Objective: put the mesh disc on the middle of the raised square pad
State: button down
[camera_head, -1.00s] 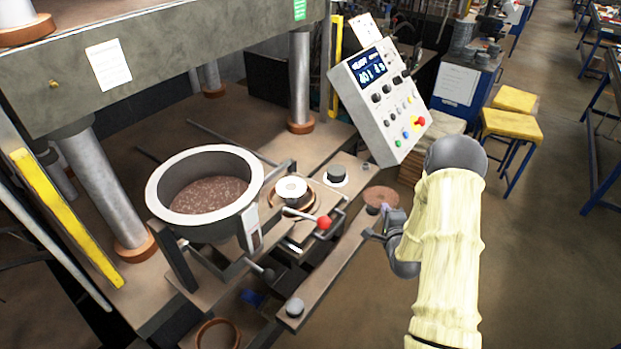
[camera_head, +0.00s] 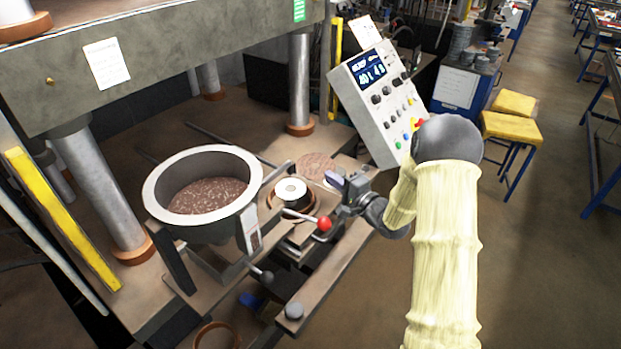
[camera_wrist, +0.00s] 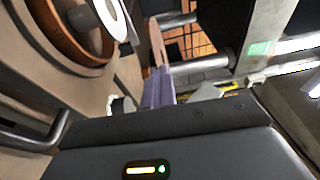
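The mesh disc (camera_head: 316,166) is a thin, round, brown speckled disc. My gripper (camera_head: 338,183) is shut on its near edge, holding it out over the far right side of the ring fixture. In the wrist view the disc (camera_wrist: 157,42) shows nearly edge-on between the purple-grey fingers (camera_wrist: 158,88). A brown square plate (camera_head: 325,203) lies just below and left of my gripper. It carries a copper ring around a white-topped hub (camera_head: 291,189). I cannot tell surely whether this plate is the raised square pad.
A large round pan (camera_head: 155,193) of brown grains stands left of the fixture. A red-knobbed lever (camera_head: 324,223) sticks up close to my gripper. The control box (camera_head: 372,90) stands behind it. A long bench strip (camera_head: 335,262) runs along the front, mostly bare.

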aim_at(310, 178)
jog(key=a+r+n+g+y, duration=0.1)
jog(key=a, duration=0.1)
jog(key=s+a+r+n+g+y, duration=0.1)
jog(key=a, duration=0.1)
jog(key=s+a+r+n+g+y, duration=0.1)
jog(key=a, duration=0.1)
jog(key=shift+s+a+y, duration=0.1)
jog(key=shift+a+y, duration=0.1)
jog(key=shift+y, duration=0.2)
jog(key=shift+f, duration=0.15)
notch_tip(310, 178, down, 4)
jog(key=b, duration=0.4)
jog(key=shift+f, duration=0.2)
jog(key=shift+d, duration=0.15)
jog(key=shift+f+b, duration=0.6)
jog(key=shift+f, duration=0.8)
dwell(2.8)
jog(key=shift+f, duration=0.15)
jog(key=c, duration=2.1)
grip_release()
jog(key=shift+c, duration=0.2)
